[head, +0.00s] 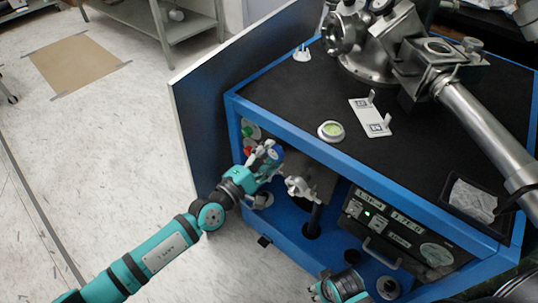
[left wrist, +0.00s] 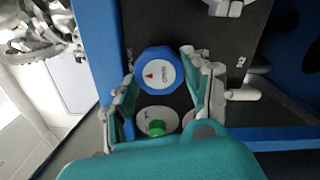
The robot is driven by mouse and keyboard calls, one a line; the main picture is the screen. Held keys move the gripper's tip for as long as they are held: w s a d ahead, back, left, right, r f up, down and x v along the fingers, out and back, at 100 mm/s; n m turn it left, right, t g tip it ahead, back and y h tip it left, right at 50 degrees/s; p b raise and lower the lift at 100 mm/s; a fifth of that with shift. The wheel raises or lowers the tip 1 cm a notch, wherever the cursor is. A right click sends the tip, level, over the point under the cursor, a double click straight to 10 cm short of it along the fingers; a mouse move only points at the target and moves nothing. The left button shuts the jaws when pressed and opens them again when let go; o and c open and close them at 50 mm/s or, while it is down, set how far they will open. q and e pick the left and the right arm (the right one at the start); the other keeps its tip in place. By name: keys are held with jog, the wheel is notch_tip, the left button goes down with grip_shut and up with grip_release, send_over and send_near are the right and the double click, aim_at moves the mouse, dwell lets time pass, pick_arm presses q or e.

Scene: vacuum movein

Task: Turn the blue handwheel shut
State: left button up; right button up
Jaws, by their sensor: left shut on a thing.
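The blue handwheel (left wrist: 158,76) has a white centre with a red pointer and small dark lettering. In the left wrist view it sits between the two fingers of my left gripper (left wrist: 160,80), one on each side of its rim. In the head view the blue handwheel (head: 277,154) shows only partly, at the front left of the blue cabinet, with my left gripper (head: 268,158) around it. My left gripper is shut on it. The right gripper (head: 341,288) is at the bottom edge of the head view; its fingers are not clear.
A green knob (left wrist: 157,128) on a white disc lies close by the handwheel. Green and red knobs (head: 248,150) are on the cabinet's left front. A control panel (head: 400,228) with a green light is to the right. The black cabinet top (head: 290,95) carries metal vacuum parts.

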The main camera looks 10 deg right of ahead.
pick_arm(q)
jog(key=shift+f, duration=0.15)
dwell(0.3)
jog(key=o, duration=1)
jog(key=shift+o, duration=0.8)
jog(key=shift+s+a, duration=0.15)
jog(key=shift+a, duration=0.1)
jog(key=v, duration=1.1)
jog(key=shift+s+a, duration=0.2)
